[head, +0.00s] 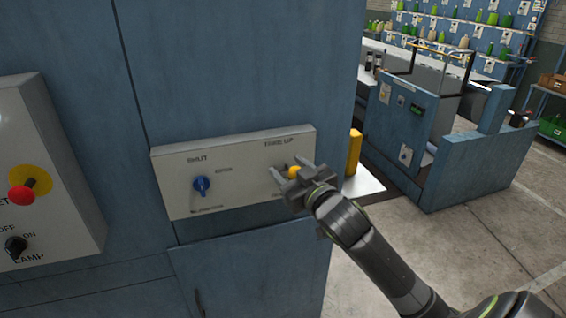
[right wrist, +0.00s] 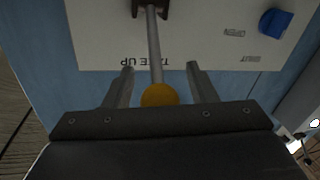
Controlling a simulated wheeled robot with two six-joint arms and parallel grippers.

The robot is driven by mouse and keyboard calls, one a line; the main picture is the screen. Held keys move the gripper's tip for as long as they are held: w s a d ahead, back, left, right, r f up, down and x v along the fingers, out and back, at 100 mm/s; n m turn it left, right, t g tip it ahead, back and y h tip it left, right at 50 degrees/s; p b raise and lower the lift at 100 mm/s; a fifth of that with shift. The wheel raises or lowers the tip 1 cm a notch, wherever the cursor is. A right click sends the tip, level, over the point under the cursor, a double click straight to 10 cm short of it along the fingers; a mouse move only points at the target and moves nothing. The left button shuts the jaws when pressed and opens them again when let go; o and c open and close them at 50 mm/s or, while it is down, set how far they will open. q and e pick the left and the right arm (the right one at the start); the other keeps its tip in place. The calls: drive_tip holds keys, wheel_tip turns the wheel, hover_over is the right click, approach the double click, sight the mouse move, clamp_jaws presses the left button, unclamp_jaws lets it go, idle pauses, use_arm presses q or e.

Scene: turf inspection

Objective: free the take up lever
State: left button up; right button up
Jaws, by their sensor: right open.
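The take up lever is a grey rod with an orange-yellow ball knob (head: 294,172) on the right part of a pale panel (head: 240,178) marked "TAKE UP". In the right wrist view the rod (right wrist: 153,45) runs from a dark bracket to the knob (right wrist: 160,95). My right gripper (head: 291,178) is open at the lever. Its fingers (right wrist: 159,68) stand on either side of the rod, with gaps on both sides, and the knob lies between them close to the palm. My left gripper is not in view.
A blue rotary knob (head: 201,184) marked "SHUT" and "OPEN" sits left on the same panel. Another box (head: 60,185) with a red button (head: 21,196) and a black lamp switch (head: 15,246) is farther left. A yellow block (head: 354,152) stands just right of the cabinet.

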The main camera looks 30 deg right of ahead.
drive_tip(key=shift+s+r, duration=0.15)
drive_tip(key=shift+s, duration=0.1)
drive_tip(key=shift+c, duration=0.6)
clamp_jaws()
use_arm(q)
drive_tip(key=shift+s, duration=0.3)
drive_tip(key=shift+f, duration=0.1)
